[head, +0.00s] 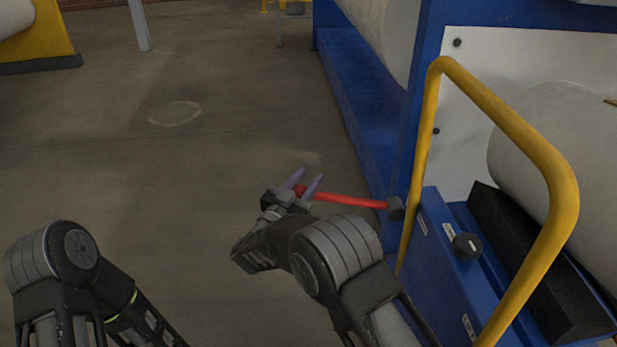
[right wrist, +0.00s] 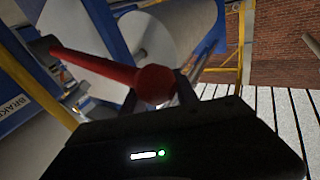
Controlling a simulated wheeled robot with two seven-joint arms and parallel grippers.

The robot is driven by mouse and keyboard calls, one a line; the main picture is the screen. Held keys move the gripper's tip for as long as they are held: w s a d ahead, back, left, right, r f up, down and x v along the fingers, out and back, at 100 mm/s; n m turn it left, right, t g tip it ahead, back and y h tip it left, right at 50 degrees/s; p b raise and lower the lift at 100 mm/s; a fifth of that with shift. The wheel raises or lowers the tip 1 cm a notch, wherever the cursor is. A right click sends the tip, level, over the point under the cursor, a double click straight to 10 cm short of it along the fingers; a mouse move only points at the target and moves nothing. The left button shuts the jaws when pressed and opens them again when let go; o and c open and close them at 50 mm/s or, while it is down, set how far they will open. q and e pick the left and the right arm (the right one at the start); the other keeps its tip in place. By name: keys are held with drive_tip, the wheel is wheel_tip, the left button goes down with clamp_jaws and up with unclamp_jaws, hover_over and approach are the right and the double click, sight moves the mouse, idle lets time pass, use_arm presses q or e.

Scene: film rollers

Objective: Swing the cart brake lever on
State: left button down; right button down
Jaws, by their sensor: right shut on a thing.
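The red brake lever (head: 345,199) sticks out to the left from a dark pivot (head: 396,207) on the blue cart (head: 455,270). It lies nearly level in the head view. My right gripper (head: 304,184) is shut on the lever's free end. In the right wrist view the red lever (right wrist: 100,68) runs to a round red knob (right wrist: 154,84) between the fingers. A label reading "BRAKE" (right wrist: 14,106) shows on the cart there. My left arm shows at the lower left of the head view, but its gripper is out of the picture.
A yellow handrail (head: 515,125) rises from the cart, right of my right arm. A black knob (head: 467,246) sits on the cart. A large white roll (head: 555,150) rests behind the rail. A blue machine frame (head: 355,110) stands beyond the lever. The floor to the left is clear.

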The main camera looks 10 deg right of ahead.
drive_tip(key=c, duration=1.4)
unclamp_jaws()
drive_tip(key=shift+s+a+f+y, duration=0.1)
drive_tip(key=shift+a+f+y, duration=0.15)
drive_tip(key=shift+f, duration=0.2)
drive_tip(key=shift+a+f+y, duration=0.15)
drive_tip(key=shift+a+f, duration=0.05)
drive_tip(key=shift+f, duration=0.25)
drive_tip(key=o, duration=0.5)
drive_tip(key=shift+f, duration=0.15)
wheel_tip(320, 180, up, 12)
drive_tip(key=p, duration=0.3)
drive_tip(key=shift+w, duration=0.2)
